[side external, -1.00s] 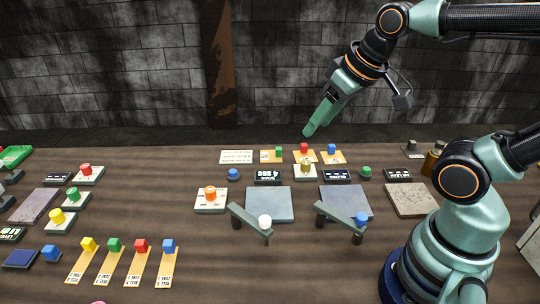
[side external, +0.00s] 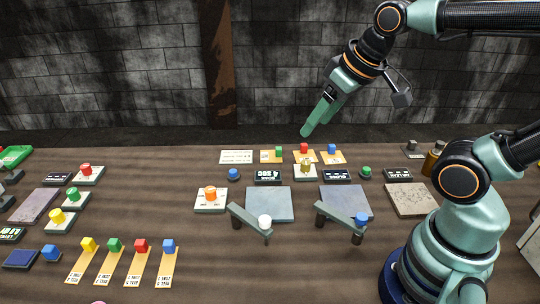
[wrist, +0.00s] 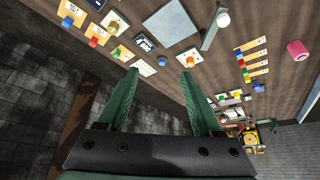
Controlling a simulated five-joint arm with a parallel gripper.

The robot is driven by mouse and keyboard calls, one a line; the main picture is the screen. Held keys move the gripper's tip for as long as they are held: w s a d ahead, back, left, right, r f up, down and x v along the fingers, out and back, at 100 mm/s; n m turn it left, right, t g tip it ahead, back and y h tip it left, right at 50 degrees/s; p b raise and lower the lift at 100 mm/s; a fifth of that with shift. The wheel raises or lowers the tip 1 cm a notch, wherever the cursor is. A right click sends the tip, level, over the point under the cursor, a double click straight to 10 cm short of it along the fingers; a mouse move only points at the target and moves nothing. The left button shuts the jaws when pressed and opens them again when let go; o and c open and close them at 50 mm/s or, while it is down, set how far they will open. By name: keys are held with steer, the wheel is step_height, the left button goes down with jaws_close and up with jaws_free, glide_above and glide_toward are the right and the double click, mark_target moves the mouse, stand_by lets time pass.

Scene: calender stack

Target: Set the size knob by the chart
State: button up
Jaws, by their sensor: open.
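A brass-coloured knob (side external: 305,166) stands on a pale square plate in the back middle of the table. An orange knob (side external: 210,193) stands on a pale marked plate further left and nearer. I cannot tell which is the size knob. A white printed card (side external: 236,157), possibly the chart, lies at the back left of the middle; its print is too small to read. It also shows in the wrist view (wrist: 144,67). My gripper (side external: 307,131) is open and empty, above and behind the table's back row. In the wrist view its fingers (wrist: 160,75) are apart, with nothing between them.
Orange cards with coloured cubes (side external: 332,156) lie behind the brass knob. Dark displays (side external: 268,177) and a blue button (side external: 233,174) are nearby. Grey pads (side external: 270,205) and tilted levers (side external: 250,222) stand in front. The air around my gripper is clear.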

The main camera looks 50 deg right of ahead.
steer(key=w+a+r+n+g, duration=0.1)
steer(key=w+a+r+n, duration=0.1)
steer(key=w+n, duration=0.4)
steer(key=n+g, duration=0.5)
steer(key=n, duration=1.4)
glide_above(210, 189)
step_height(210, 189, down, 13)
step_height(210, 189, down, 12)
steer(key=shift+r, duration=0.1)
steer(key=shift+c, duration=0.3)
jaws_close()
